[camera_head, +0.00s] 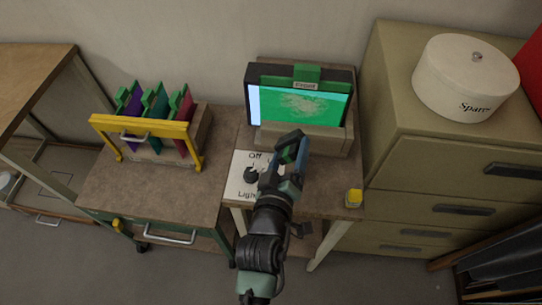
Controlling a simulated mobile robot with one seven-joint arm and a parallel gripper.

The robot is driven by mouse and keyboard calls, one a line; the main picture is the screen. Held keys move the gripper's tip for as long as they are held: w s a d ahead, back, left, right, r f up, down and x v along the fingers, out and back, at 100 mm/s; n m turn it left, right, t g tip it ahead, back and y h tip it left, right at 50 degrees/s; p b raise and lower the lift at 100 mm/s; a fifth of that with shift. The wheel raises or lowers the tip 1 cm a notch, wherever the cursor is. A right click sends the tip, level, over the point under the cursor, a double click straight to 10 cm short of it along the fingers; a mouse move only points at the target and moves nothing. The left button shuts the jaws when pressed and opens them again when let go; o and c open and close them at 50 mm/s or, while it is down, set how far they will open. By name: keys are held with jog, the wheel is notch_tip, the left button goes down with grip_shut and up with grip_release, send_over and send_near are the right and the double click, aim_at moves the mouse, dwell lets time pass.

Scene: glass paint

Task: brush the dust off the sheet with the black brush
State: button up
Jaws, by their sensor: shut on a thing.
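The sheet (320,105) is bright green and stands upright in a dark-framed, lit holder (252,82) at the back of the right bench. Pale, speckled dust (305,104) covers its middle. A small label and a green tab sit at its top edge. My gripper (292,158) is in front of and below the sheet, shut on a dark piece that looks like the black brush (289,139). The brush's tip appears just below the sheet's lower part; I cannot tell whether it touches anything. My arm hides part of the bench and holder base.
A light switch panel (241,176) with a black knob lies left of my gripper. A yellow-barred rack (147,129) holds coloured sheets at left. A drawer cabinet (415,160) with a round white tin (462,80) stands at right.

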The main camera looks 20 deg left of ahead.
jog(key=shift+w+a+r+n+t+y+b, duration=0.3)
jog(key=shift+w+a+y+b, duration=0.1)
jog(key=shift+w+a, duration=0.35)
jog(key=shift+w+a+r+n+t+y+b, duration=0.15)
jog(key=shift+w+a+r+t+y+b, duration=0.3)
jog(key=shift+a, duration=0.55)
jog(key=shift+w+a+r+n+t+y+b, duration=0.15)
jog(key=shift+w+a+n+y+b, duration=0.15)
jog(key=shift+w+a, duration=0.5)
jog(key=shift+x, duration=0.9)
jog(key=shift+r+p, duration=0.15)
jog(key=shift+p, duration=0.6)
jog(key=p, duration=0.2)
jog(key=d+p, duration=0.1)
jog(key=shift+w+r+p, duration=0.1)
jog(key=shift+w+p, duration=0.1)
jog(key=shift+p, duration=0.2)
jog(key=shift+d+p, duration=0.15)
jog(key=shift+p, duration=0.6)
